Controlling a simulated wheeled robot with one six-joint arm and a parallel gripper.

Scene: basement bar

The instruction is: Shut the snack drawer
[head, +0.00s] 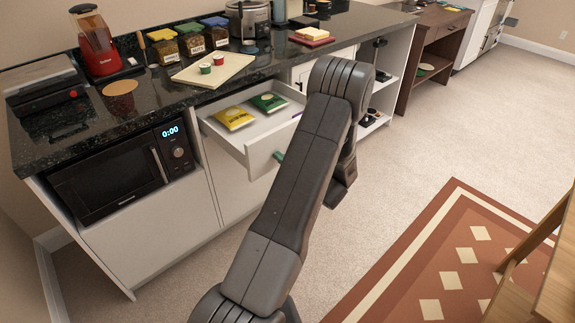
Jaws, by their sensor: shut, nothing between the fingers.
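The snack drawer (246,151) is pulled out from the white cabinet under the dark counter, to the right of the microwave. Its front carries a green handle (279,156), partly hidden behind my arm. A yellow snack packet (233,118) and a green packet (268,102) lie flat inside, with a small purple item at the right end. My arm crosses the view in front of the drawer and hides its right part. My gripper (338,194) hangs at the arm's far end, right of the drawer front, partly hidden by the arm. It is shut and empty, apart from the handle.
A cutting board (213,68), spice jars (191,40), a red blender (95,42) and a black appliance stand on the counter. A microwave (125,170) sits left of the drawer. Open shelves are to the right. Carpet is clear beyond the rug (430,270); wooden furniture stands at lower right.

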